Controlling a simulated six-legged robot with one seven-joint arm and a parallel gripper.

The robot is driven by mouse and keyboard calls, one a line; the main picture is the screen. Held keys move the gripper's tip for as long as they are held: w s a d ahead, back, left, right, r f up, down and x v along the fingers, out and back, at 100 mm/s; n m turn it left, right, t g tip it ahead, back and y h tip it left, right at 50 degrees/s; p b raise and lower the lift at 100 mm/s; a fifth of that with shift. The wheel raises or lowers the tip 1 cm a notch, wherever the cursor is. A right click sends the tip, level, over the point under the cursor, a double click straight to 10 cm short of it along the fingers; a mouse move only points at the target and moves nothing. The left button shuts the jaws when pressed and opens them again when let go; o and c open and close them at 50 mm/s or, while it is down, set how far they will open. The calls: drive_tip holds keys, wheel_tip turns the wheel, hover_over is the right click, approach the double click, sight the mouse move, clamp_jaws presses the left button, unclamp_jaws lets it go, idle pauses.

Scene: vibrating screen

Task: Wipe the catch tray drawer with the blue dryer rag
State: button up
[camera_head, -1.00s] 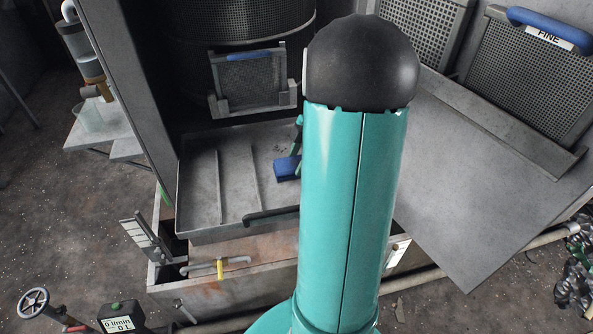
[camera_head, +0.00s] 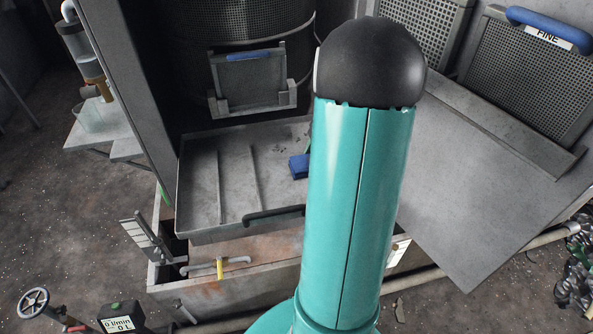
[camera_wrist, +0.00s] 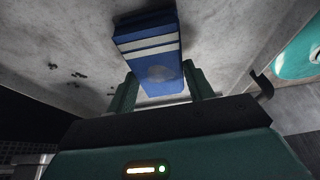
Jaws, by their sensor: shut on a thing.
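The catch tray drawer (camera_head: 203,186) is a shallow grey metal tray, pulled out below the drum, with raised ribs on its floor and a dark handle (camera_head: 273,215) at its front. The blue rag (camera_head: 299,166) is a folded block at the tray's right side, partly hidden by my arm. In the wrist view the rag (camera_wrist: 150,36) has white stripes and a grey patch, and lies against or just above the tray floor. My gripper (camera_wrist: 158,84) is shut on the rag, with a green finger on each side. In the head view my arm mostly hides the gripper.
Dark crumbs (camera_wrist: 67,74) lie on the tray floor beside the rag. A grey side plate (camera_head: 480,190) and a screen panel labelled FINE (camera_head: 530,75) stand at right. A small panel with a blue handle (camera_head: 252,82) hangs above the tray's back. The tray's left part is clear.

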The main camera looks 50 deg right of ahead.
drive_tip(key=shift+w+a, duration=0.9)
drive_tip(key=shift+a, duration=0.5)
drive_tip(key=shift+w+a, duration=0.95)
drive_tip(key=shift+a, duration=0.5)
drive_tip(key=shift+w+a, duration=0.9)
drive_tip(key=shift+a, duration=0.5)
drive_tip(key=shift+w+r, duration=0.15)
drive_tip(key=shift+r, duration=0.4)
drive_tip(key=shift+c, duration=0.8)
drive_tip(key=shift+d+r, duration=0.15)
drive_tip(key=shift+r, duration=1.85)
drive_tip(key=shift+s, duration=0.2)
